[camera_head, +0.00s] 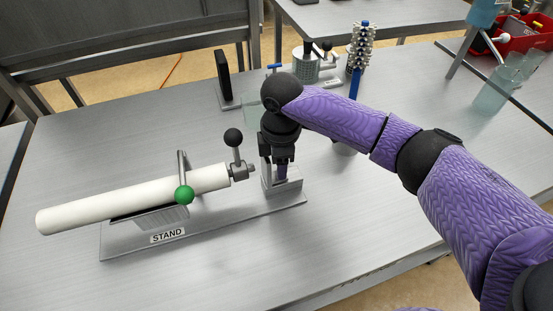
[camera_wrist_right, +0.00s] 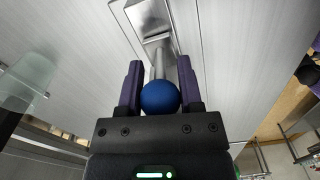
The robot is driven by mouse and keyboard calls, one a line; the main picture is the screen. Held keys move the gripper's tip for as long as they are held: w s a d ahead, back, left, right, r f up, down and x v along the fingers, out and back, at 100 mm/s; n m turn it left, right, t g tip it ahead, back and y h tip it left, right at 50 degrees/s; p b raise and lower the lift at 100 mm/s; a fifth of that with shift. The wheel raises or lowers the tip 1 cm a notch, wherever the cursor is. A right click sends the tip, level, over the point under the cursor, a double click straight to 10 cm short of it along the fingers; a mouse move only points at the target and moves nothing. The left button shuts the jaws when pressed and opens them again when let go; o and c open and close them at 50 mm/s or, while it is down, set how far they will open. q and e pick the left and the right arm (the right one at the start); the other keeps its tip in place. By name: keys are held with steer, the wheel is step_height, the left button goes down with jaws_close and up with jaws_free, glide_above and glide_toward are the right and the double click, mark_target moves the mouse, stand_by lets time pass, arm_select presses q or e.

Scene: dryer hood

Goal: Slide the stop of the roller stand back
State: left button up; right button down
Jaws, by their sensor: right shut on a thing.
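The roller stand (camera_head: 128,241) is a grey plate labelled STAND on the table. A white roller (camera_head: 100,203) lies along it, with a green-knobbed lever across it and a black-knobbed lever at its right end. At the plate's right end is a grey metal stop (camera_head: 269,183), mostly covered by my right gripper (camera_head: 281,168). The wrist view shows the stop's stem (camera_wrist_right: 158,64) topped by a blue ball knob (camera_wrist_right: 160,97). My right gripper's purple fingers (camera_wrist_right: 157,88) are shut on either side of this knob. The knob is hidden in the head view. My left gripper is not in view.
A black upright plate on a stand (camera_head: 224,80) is behind. A grey pot-like device (camera_head: 305,64) and a spiked roller on a blue post (camera_head: 361,50) stand farther back. Clear glasses (camera_head: 492,92) are at the right. The table's front left is clear.

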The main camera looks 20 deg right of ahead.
steer(key=d+p, duration=0.2)
steer(key=d, duration=0.2)
steer(key=shift+w+d+p, duration=0.1)
steer(key=shift+d+p, duration=0.2)
steer(key=c, duration=0.7)
jaws_free()
steer(key=o, duration=0.4)
steer(key=shift+d, duration=0.15)
steer(key=shift+o, duration=0.2)
step_height(320, 180, up, 10)
steer(key=p, duration=0.2)
